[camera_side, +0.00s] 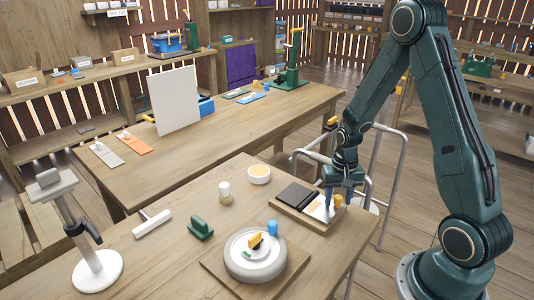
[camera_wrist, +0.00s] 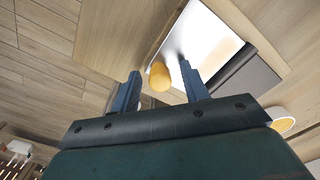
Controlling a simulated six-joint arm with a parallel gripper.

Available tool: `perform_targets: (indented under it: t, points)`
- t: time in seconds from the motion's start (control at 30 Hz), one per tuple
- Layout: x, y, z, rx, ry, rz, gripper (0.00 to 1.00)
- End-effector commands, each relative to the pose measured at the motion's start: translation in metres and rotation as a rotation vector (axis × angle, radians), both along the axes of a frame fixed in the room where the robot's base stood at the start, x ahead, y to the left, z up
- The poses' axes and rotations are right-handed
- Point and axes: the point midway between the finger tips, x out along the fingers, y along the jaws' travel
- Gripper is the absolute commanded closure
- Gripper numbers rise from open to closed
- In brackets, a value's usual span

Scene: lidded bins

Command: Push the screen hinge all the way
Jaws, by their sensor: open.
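A flat hinged-looking piece with a dark panel (camera_side: 295,195) and a bright white panel (camera_side: 319,209) lies on a wooden board at the right of the near table. Which part is the screen hinge I cannot tell for certain. A yellow cylinder (camera_side: 338,201) stands at the white panel's right side. My gripper (camera_side: 340,202) is low over this end, fingers pointing down. In the wrist view the open fingers (camera_wrist: 160,72) are either side of the yellow cylinder (camera_wrist: 159,77), with gaps showing; contact is unclear. The white panel (camera_wrist: 205,40) and dark panel (camera_wrist: 248,82) lie beyond.
A metal rail (camera_side: 372,165) stands close behind my gripper. A white board (camera_side: 174,100) stands upright on the back table.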

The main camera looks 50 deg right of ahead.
Motion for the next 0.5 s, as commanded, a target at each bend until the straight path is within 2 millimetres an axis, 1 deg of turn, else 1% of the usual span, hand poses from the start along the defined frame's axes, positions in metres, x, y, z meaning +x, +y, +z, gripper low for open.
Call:
perform_targets:
  t: [0.07, 0.2, 0.27, 0.3, 0.5]
  points:
    - [0.0, 0.0, 0.0001, 0.0, 0.0, 0.0, 0.57]
    - [0.0001, -0.0001, 0.0002, 0.0, 0.0, 0.0, 0.84]
    - [0.0001, -0.0001, 0.0002, 0.0, 0.0, 0.0, 0.96]
    - [0.0001, -0.0001, 0.0003, 0.0, 0.0, 0.0, 0.99]
    - [0.0006, -0.0002, 0.0008, -0.001, 0.004, 0.0, 0.99]
